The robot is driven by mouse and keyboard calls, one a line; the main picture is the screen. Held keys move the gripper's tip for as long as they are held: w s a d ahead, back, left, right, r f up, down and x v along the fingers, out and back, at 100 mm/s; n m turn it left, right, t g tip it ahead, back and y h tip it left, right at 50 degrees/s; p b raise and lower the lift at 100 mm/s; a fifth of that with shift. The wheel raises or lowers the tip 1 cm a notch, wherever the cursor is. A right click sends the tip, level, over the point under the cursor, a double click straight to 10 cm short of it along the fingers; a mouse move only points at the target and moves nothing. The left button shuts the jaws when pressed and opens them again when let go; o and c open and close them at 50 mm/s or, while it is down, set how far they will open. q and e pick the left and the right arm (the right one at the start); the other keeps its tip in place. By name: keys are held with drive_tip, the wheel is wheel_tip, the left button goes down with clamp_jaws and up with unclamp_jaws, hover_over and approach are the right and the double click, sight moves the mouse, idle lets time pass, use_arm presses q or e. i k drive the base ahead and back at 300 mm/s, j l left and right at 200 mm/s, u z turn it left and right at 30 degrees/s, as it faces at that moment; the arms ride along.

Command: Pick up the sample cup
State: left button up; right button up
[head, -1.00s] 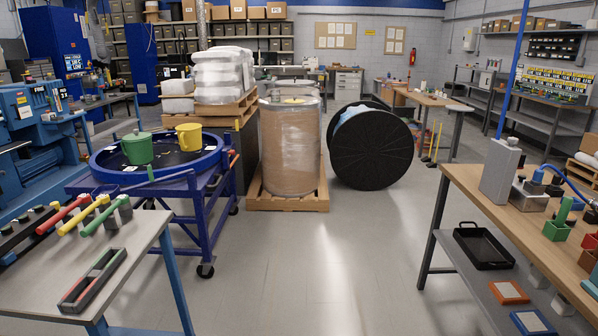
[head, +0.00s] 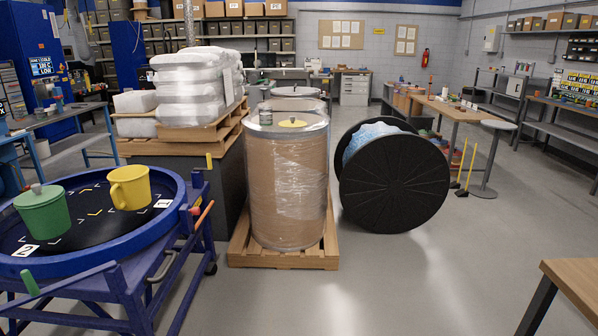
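A yellow mug (head: 130,187) and a green lidded pot (head: 43,213) stand upright on the round blue-rimmed turntable (head: 95,256) at the lower left of the head view. A small grey cylinder (head: 265,117) stands on top of the wrapped brown drum (head: 290,190), near a yellow disc (head: 293,123). I cannot tell for certain which of these is the sample cup. Neither of my grippers shows in the head view.
The turntable rests on a blue wheeled cart (head: 140,300). The drum stands on a wooden pallet (head: 285,257) beside stacked white packages (head: 197,85). A large black reel (head: 395,178) stands right of it. A table corner (head: 575,280) is lower right. The floor between is clear.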

sight(265, 112)
drive_tip(key=i+u, duration=0.1)
drive_tip(key=i, duration=0.55)
drive_tip(key=i+u, duration=0.1)
drive_tip(key=i, duration=0.55)
drive_tip(key=i+l+u, duration=0.1)
drive_tip(key=i, duration=0.6)
drive_tip(key=i+l+u, duration=0.1)
drive_tip(key=i, duration=0.55)
drive_tip(key=i+z, duration=0.1)
drive_tip(key=i, duration=0.4)
drive_tip(key=i+j+z, duration=0.1)
drive_tip(key=i, duration=0.45)
drive_tip(key=i+j+z, duration=0.1)
drive_tip(key=i, duration=0.4)
drive_tip(key=i+j+z, duration=0.1)
drive_tip(key=i, duration=0.45)
